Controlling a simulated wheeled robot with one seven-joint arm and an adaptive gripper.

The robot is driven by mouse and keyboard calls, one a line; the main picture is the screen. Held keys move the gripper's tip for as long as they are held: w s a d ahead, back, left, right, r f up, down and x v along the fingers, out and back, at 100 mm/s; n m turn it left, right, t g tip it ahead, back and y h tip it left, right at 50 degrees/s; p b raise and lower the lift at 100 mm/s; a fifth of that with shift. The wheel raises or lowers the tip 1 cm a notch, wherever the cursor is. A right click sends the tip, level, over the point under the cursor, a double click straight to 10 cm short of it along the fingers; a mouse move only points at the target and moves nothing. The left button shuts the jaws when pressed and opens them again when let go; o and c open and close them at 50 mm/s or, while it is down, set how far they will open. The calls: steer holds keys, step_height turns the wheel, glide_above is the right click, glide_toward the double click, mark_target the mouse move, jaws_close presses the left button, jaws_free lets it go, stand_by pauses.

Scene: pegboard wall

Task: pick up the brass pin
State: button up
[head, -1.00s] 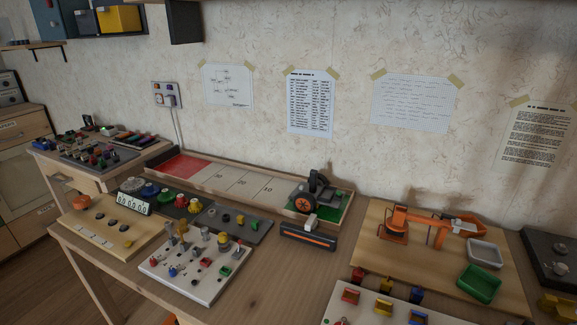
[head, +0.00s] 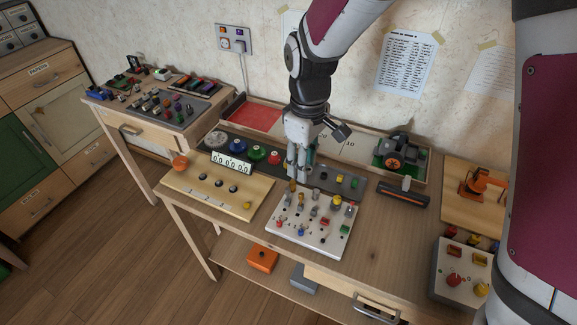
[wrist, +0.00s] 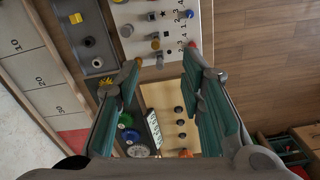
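The brass pin (head: 293,186) appears as a small upright gold-brown peg at the back left corner of the white peg board (head: 303,252), among several grey pins. My gripper (head: 297,175) points down over that corner, with its fingers just above or behind the pin; contact cannot be told. In the wrist view my gripper (wrist: 165,55) is open, its teal-padded fingers wide apart with a gap between them. The white board (wrist: 173,28) with its pins lies beyond the tips.
A wooden panel (head: 190,184) with knobs and a counter stands left of the board. A dark strip (head: 352,190) with knobs and sockets lies behind it. Grey pins stand close to the brass one. Bare tabletop (head: 385,238) lies to the right.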

mark_target(301, 194)
steer(key=shift+w+a+f, duration=0.1)
steer(key=shift+w+f, duration=0.05)
steer(key=shift+f, duration=2.05)
steer(key=shift+w+f, duration=0.2)
steer(key=shift+f, duration=1.95)
steer(key=shift+w+a+f, duration=0.1)
steer(key=shift+w+f, duration=0.05)
steer(key=shift+f, duration=2.05)
jaws_close()
